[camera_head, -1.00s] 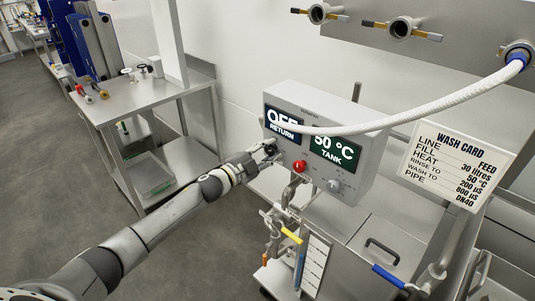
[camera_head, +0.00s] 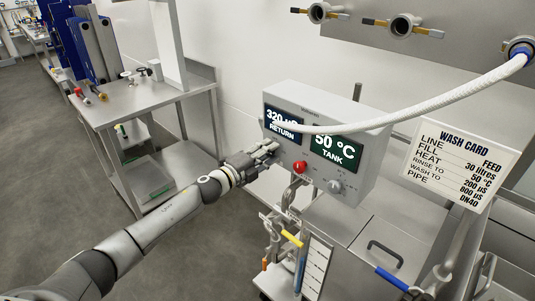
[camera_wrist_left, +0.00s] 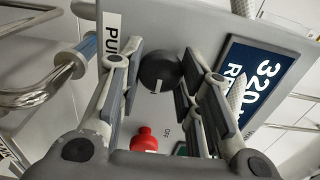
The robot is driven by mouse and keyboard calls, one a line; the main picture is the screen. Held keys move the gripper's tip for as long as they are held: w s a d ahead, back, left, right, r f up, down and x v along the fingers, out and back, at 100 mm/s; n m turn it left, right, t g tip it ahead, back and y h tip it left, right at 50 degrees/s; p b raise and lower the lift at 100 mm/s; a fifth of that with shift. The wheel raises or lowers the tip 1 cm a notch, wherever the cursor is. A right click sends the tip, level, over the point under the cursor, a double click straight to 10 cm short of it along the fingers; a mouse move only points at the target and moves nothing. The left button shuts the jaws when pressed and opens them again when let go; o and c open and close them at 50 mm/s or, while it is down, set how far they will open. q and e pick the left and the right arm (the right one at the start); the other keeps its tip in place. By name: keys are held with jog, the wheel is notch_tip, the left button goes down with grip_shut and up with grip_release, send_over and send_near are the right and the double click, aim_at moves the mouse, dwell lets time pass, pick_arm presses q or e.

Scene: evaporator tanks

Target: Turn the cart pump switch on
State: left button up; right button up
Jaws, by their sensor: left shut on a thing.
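The pump switch is a round black knob (camera_wrist_left: 158,70) with a pale mark, on the grey face of the control box (camera_head: 371,150). A partly hidden label that starts with "PU" (camera_wrist_left: 112,36) is beside it in the left wrist view. My left gripper (camera_head: 266,152) is at the lower left of the box face. Its fingers (camera_wrist_left: 160,80) are on both sides of the knob, shut on it. In the head view the gripper hides the knob. The return display (camera_head: 283,122) reads 320 µS. The tank display (camera_head: 335,148) reads 50 °C.
A red button (camera_head: 300,167) and a grey knob (camera_head: 335,186) sit low on the box face. A white hose (camera_head: 420,117) runs across the front of the box. Pipes and valves with a yellow handle (camera_head: 292,239) are below. A steel side table (camera_head: 150,100) stands left.

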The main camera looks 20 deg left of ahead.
pick_arm(q)
jog(key=shift+f, duration=0.1)
jog(key=o, duration=1)
jog(key=shift+s, duration=0.1)
jog(key=shift+v, duration=5.95)
